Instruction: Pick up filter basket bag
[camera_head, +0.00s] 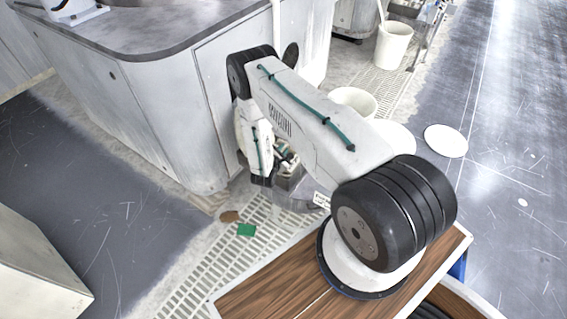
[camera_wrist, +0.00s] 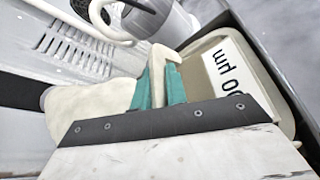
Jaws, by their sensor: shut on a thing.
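The filter basket bag (camera_wrist: 85,108) appears in the wrist view as a cream, rounded form with an upright cream tab between my finger pads. A beige panel with a white label (camera_wrist: 228,75) reading "00 µm" stands just right of the fingers; I cannot tell whether it belongs to the bag. My gripper (camera_wrist: 160,88) has teal pads and is shut on the cream tab. In the head view my gripper (camera_head: 284,158) is low beside the grey cabinet, and my arm partly hides what it holds. The small label also shows there (camera_head: 321,200).
A grey cabinet with a dark top (camera_head: 150,100) stands close left of my arm. Slotted floor grating (camera_head: 225,262) runs below, with a green piece (camera_head: 246,230) and a brown piece (camera_head: 229,216) on it. White buckets (camera_head: 393,45) stand behind. Open floor lies right.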

